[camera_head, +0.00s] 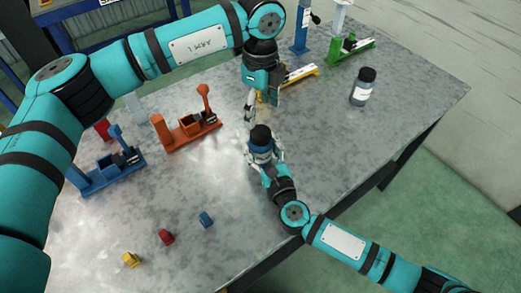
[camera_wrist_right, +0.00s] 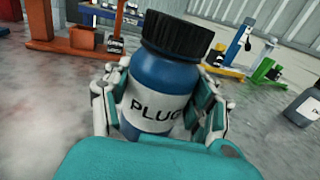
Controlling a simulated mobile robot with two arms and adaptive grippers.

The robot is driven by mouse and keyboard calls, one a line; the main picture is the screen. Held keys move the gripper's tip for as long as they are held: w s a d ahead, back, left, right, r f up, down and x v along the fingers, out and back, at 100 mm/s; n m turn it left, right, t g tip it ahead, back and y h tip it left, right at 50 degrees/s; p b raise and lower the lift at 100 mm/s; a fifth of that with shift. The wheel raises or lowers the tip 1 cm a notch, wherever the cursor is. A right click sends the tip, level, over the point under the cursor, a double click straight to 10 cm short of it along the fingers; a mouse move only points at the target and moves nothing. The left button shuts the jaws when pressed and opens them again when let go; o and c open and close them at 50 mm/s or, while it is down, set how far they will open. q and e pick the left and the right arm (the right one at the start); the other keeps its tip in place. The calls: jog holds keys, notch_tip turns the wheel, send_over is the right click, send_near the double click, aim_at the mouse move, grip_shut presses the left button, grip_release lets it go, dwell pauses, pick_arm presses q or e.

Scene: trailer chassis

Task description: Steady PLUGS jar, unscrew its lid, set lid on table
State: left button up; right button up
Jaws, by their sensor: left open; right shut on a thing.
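The PLUGS jar is blue with a white label and a black ribbed lid. It stands upright on the grey metal table (camera_head: 335,150), and its body (camera_wrist_right: 154,85) fills the middle of the right wrist view. The black lid (camera_head: 260,134) is on the jar; it also shows in the right wrist view (camera_wrist_right: 178,33). My right gripper (camera_head: 264,158) is shut around the jar's body, one finger on each side. My left gripper (camera_head: 262,108) is open and empty, pointing down just above and behind the lid, apart from it.
A second dark jar (camera_head: 363,87) with a white label stands to the right. An orange fixture (camera_head: 187,132), a blue fixture (camera_head: 108,172), a yellow one (camera_head: 300,76) and a green one (camera_head: 350,49) stand around. Small yellow, red and blue blocks (camera_head: 206,219) lie at the front.

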aim_at(260, 132)
pick_arm(q)
jog(key=m, duration=0.6)
jog(key=shift+m, duration=0.3)
pick_arm(e)
grip_shut()
pick_arm(q)
jog(key=m, duration=3)
jog(key=shift+m, duration=0.4)
jog(key=m, duration=0.6)
jog(key=shift+m, duration=0.4)
jog(key=m, duration=0.4)
jog(key=shift+m, duration=0.4)
jog(key=shift+f, duration=0.25)
notch_tip(260, 132, down, 8)
jog(key=shift+r, duration=0.25)
